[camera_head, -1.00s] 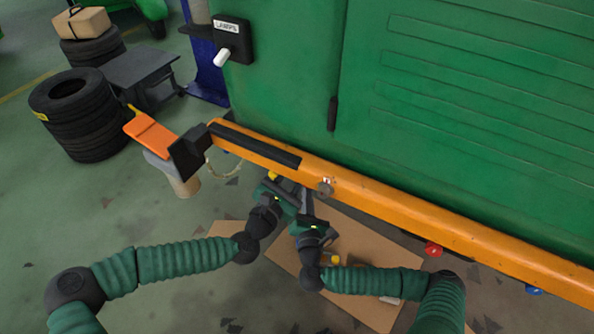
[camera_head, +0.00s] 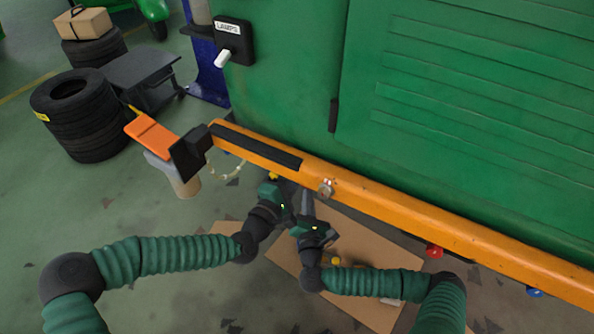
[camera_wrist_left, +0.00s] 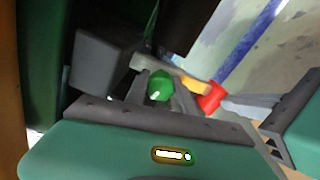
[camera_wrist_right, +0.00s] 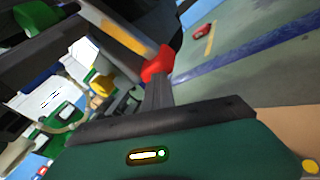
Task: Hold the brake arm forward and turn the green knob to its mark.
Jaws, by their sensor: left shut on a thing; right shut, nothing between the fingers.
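The green knob (camera_wrist_left: 160,86) sits between the fingers of my left gripper (camera_wrist_left: 162,92), which is shut on it. The brake arm (camera_wrist_right: 120,32) is a grey bar with a yellow band and a red end (camera_wrist_right: 157,65). My right gripper (camera_wrist_right: 154,92) is shut and empty, its fingertips right at the red end; I cannot tell how firmly they touch. The red end (camera_wrist_left: 210,98) also shows in the left wrist view, just right of the knob. In the head view, the orange beam hides the knob and most of the arm. I cannot make out the knob's mark.
The orange beam (camera_head: 420,222) runs in front of the green body (camera_head: 460,120), just above both grippers. Cardboard (camera_head: 365,245) lies on the floor below. An orange pad (camera_head: 152,137) and stacked tires (camera_head: 75,125) stand at left. A black box labelled LAMPS (camera_head: 234,40) is above.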

